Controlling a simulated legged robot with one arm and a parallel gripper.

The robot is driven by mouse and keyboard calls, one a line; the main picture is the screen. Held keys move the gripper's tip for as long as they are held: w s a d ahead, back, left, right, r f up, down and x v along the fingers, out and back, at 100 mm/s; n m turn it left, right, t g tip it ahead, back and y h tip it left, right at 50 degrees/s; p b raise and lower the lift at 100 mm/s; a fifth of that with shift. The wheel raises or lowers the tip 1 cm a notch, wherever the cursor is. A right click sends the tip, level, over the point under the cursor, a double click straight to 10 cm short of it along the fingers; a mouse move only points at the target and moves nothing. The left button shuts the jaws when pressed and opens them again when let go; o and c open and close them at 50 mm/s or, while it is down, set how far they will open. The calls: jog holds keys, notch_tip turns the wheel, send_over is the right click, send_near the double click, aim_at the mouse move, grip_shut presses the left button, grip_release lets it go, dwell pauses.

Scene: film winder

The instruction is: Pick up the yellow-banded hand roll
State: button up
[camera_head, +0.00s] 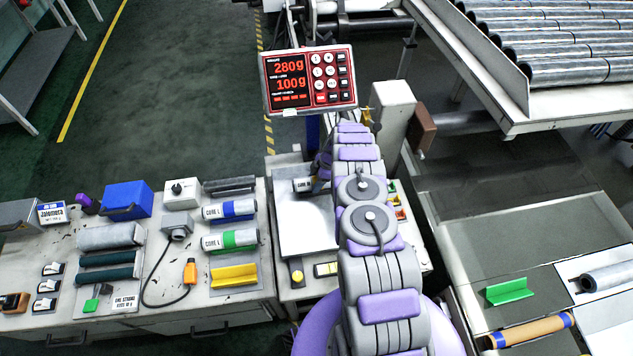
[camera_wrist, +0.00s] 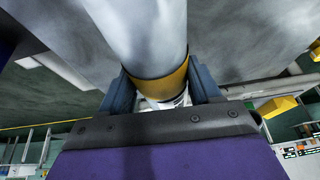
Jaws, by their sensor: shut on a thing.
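In the wrist view my gripper (camera_wrist: 161,84) is shut on the yellow-banded hand roll (camera_wrist: 163,82). One finger lies on each side of the yellow band, and the pale roll body runs away toward the top of the picture. In the head view my arm reaches over the scale's metal plate (camera_head: 300,232) and hides most of the gripper. A pale end of a roll (camera_head: 303,185) shows left of the arm above the plate; whether it touches the plate I cannot tell. The yellow cradle (camera_head: 234,276) on the bench is empty.
The blue-banded roll (camera_head: 229,210) and green-banded roll (camera_head: 230,241) lie behind the yellow cradle. The red scale display (camera_head: 309,79) reads 280g and 100g. An empty green cradle (camera_head: 508,291) is at right.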

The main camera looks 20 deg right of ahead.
aim_at(313, 179)
jog(key=shift+r+p, duration=0.45)
jog(key=shift+r, duration=1.4)
jog(key=s+a+r, duration=0.1)
jog(key=s, duration=1.5)
jog(key=shift+a+r+p, duration=0.15)
jog(key=shift+p, duration=0.25)
jog(key=shift+w+r, duration=0.1)
